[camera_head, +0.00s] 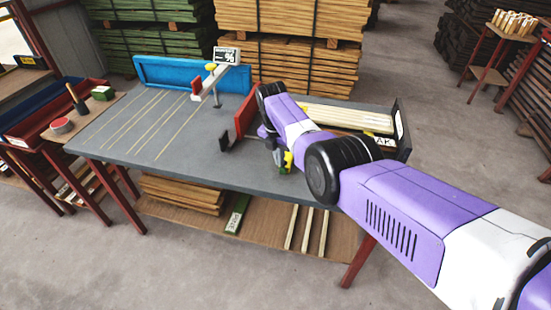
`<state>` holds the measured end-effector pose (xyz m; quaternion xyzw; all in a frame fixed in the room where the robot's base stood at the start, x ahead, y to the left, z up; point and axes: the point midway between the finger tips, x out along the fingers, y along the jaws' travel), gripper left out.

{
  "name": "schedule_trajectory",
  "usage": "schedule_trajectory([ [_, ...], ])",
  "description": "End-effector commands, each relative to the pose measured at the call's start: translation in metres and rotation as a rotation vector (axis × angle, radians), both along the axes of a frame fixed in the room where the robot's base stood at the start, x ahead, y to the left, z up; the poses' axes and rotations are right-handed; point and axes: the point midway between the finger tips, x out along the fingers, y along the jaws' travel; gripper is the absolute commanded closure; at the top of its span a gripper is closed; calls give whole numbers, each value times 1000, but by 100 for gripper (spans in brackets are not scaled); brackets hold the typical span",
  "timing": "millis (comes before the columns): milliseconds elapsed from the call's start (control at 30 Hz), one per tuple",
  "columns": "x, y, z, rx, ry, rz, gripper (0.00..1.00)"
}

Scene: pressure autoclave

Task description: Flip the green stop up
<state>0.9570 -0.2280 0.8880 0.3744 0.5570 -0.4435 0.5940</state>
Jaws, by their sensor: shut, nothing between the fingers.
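A small green and yellow piece (287,158), which looks like the green stop, is at the front edge of the grey table, partly hidden by my arm. Its exact tilt is too small to tell. My gripper (226,145) is a small dark shape just above the tabletop, left of that piece and apart from it. It is shut and empty.
A red plate (244,115) stands behind my gripper. Pale strips (345,117) lie in a dark-ended holder at right.

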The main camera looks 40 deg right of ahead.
Motion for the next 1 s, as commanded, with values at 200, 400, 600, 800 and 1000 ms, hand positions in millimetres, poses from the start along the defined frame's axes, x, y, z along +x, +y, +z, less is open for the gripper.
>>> schedule_trajectory([
  [200,-1,-2,-4,-2,6,-2,100],
  [400,-1,-2,-2,-3,5,-2,100],
  [600,0,-2,8,-3,3,-1,100],
  [800,1,-2,16,-4,0,-1,100],
  [1000,2,-2,16,-5,-2,-2,100],
])
